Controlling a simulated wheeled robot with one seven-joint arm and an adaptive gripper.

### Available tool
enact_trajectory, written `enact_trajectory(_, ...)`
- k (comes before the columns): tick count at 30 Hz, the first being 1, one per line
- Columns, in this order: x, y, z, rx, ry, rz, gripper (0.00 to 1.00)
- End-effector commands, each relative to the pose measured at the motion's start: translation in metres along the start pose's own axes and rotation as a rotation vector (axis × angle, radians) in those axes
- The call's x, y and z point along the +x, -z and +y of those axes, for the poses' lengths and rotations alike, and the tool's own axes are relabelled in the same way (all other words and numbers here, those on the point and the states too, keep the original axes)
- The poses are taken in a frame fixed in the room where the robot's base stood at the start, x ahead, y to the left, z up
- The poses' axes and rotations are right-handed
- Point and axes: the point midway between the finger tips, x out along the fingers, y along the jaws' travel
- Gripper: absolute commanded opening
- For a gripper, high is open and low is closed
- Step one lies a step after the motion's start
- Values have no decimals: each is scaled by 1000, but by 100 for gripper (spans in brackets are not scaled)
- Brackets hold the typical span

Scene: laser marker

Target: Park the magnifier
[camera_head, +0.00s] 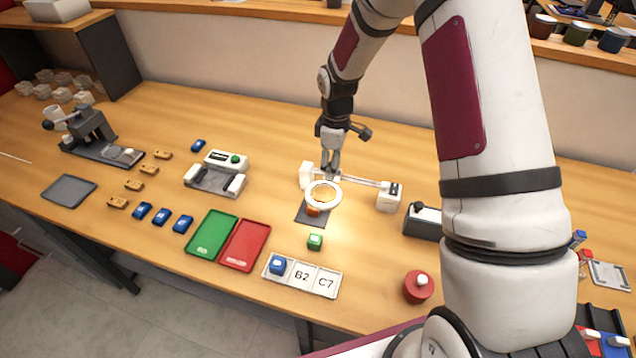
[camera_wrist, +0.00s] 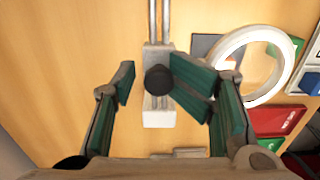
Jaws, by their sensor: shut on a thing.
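The magnifier (camera_head: 339,194) is a round lens in a thick white ring, beside a rail (camera_head: 362,181) between two white end blocks. It sits near the left end block (camera_head: 306,175), over a dark pad (camera_head: 303,216) and an orange-red block (camera_head: 313,211). My gripper (camera_head: 334,172) reaches down at the rail behind the ring. In the wrist view the white ring (camera_wrist: 226,58) shows at the right. A black knob (camera_wrist: 158,80) lies between the fingers of my gripper (camera_wrist: 150,82), which are shut on it. The ring's link to the knob is hidden by the right finger.
The right end block (camera_head: 389,198) carries a dark label. A green block (camera_head: 315,242) stands in front of the pad. A labelled strip (camera_head: 325,284), red tray (camera_head: 244,246) and green tray (camera_head: 211,235) lie nearer. A red button (camera_head: 418,288) and black box (camera_head: 423,221) are right.

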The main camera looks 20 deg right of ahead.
Motion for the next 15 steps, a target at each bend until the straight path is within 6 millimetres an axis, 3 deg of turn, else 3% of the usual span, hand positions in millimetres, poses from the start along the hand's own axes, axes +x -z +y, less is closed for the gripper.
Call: enact_trajectory(15,1,-31,4,4,-7,-1,24)
